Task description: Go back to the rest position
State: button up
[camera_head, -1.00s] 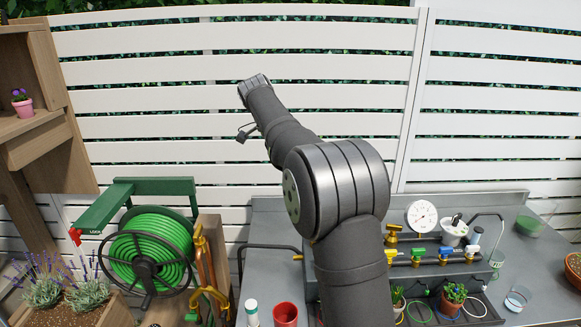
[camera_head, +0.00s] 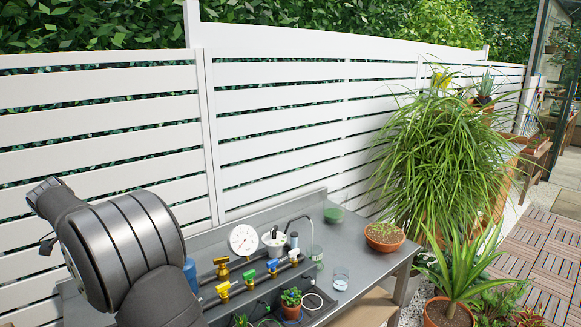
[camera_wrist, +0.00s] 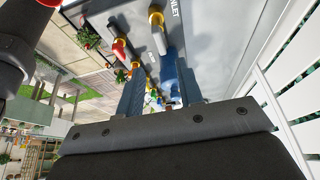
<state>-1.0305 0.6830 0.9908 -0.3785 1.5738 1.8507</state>
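My gripper (camera_wrist: 160,82) shows in the wrist view with its two grey fingers apart. I see nothing held between them; a blue object (camera_wrist: 169,72) appears in line with the gap, on or near the bench beyond. In the head view my arm rises at the lower left, its forearm pointing up and left; the fingertips are not clear there.
The grey bench (camera_head: 372,266) carries a gauge (camera_head: 243,240), a row of coloured valves (camera_head: 247,277), a small potted plant (camera_head: 291,299) and a terracotta bowl (camera_head: 384,237). A white slatted fence (camera_head: 290,120) stands behind. Large plants (camera_head: 440,160) stand to the right.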

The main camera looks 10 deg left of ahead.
jog(key=x, duration=0.8)
jog(key=shift+w, duration=0.1)
